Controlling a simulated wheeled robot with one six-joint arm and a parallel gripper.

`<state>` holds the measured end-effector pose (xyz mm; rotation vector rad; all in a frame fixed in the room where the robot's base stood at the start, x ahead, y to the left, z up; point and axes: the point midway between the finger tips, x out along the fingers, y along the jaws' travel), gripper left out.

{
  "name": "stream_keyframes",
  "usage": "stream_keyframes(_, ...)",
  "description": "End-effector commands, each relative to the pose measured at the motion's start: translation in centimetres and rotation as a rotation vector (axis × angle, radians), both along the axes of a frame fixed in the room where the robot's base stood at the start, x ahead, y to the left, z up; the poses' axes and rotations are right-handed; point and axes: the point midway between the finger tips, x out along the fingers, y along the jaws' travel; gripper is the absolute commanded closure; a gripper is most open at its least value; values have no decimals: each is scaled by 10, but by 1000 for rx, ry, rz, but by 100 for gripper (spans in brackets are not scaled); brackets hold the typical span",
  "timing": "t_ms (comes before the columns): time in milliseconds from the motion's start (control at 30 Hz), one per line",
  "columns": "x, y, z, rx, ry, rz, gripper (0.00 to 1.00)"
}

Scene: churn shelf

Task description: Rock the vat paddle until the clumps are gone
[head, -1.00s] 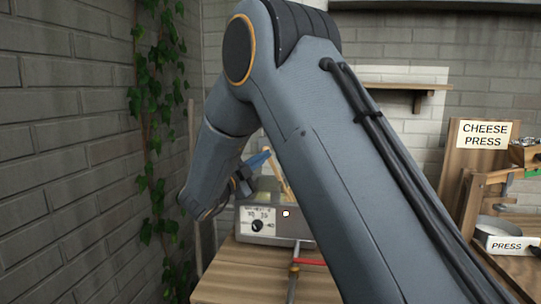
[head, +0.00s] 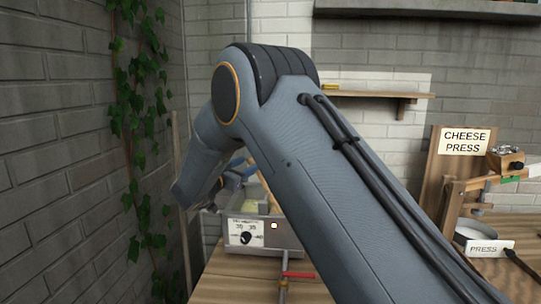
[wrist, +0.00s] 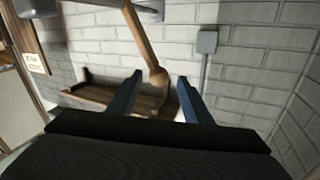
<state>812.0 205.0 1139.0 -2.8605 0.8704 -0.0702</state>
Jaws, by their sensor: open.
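The grey metal vat (head: 290,236) stands on the wooden bench with a dial panel on its front, partly behind my arm. The wooden paddle handle (head: 265,180) rises tilted from it. In the wrist view the paddle handle (wrist: 146,45) runs down from the top to a rounded knob, which appears between my fingertips; I cannot tell whether it is between them or beyond them. My gripper (wrist: 160,77) is open with two blue-grey fingers. In the head view my gripper (head: 236,162) is near the handle, left of it and above the vat.
A red-handled valve (head: 298,275) sticks out in front of the vat. Ivy (head: 133,120) hangs on the left brick wall, close to my arm. A shelf (head: 380,95) is on the back wall.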

Motion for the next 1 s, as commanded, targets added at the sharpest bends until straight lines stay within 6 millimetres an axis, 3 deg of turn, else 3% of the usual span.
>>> stream_keyframes(600,61,-41,1,-4,4,-1,55)
stream_keyframes(967,65,-44,0,-4,4,-1,55)
stream_keyframes(1000,65,-44,0,-4,4,-1,61)
